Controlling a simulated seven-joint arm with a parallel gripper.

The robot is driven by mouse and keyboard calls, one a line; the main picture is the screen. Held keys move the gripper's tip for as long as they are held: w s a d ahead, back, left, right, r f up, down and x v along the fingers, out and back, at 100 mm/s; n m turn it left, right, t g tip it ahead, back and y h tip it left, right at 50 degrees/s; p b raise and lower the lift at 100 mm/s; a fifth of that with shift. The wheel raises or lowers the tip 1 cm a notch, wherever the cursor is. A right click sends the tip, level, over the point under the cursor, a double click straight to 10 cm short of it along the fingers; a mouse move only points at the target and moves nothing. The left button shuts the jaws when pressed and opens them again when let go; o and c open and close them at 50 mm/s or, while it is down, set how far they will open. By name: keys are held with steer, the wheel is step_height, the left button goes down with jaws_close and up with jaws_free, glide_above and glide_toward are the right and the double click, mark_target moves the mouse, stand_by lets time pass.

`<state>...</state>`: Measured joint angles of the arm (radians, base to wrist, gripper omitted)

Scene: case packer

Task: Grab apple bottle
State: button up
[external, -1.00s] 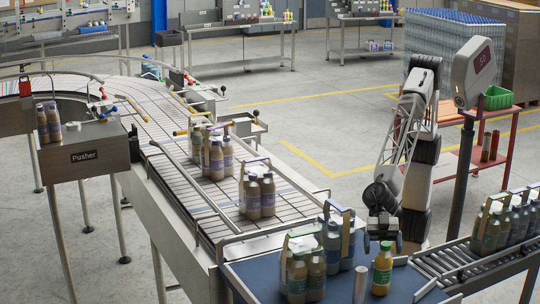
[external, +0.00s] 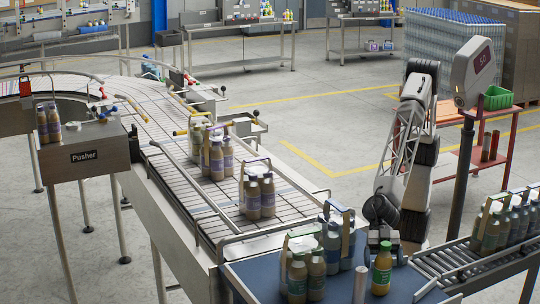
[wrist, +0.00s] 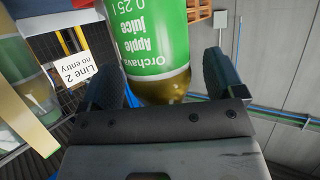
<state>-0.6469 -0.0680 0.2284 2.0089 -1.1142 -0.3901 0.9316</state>
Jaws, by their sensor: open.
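The apple juice bottle (external: 382,272) has a green label and green cap, and stands upright at the right end of the blue table. In the wrist view the bottle (wrist: 150,35) fills the upper middle, with its label text upside down. My gripper (external: 384,248) is at the bottle's upper part in the external view. In the wrist view my gripper (wrist: 164,72) is open, with one dark finger on each side of the bottle. A gap shows at the right finger; contact on the left is hard to judge.
Bottle packs with carriers stand left of the apple bottle on the blue table (external: 262,284), including blue-labelled bottles (external: 332,250) and green-labelled ones (external: 297,275). A metal post (external: 360,285) is close by on the left. A roller conveyor (external: 455,268) with more packs runs to the right.

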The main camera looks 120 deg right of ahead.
mark_target(386, 248)
steer(key=c, duration=1.2)
steer(key=shift+r, duration=0.2)
steer(key=shift+r, duration=1.4)
steer(key=shift+s+d+r, duration=0.2)
steer(key=shift+s+r, duration=0.05)
steer(key=s+d, duration=0.3)
steer(key=s, duration=0.1)
steer(key=s+d+r, duration=0.1)
steer(key=s+d, duration=0.6)
steer(key=shift+s+r, duration=0.15)
steer(key=shift+s, duration=0.2)
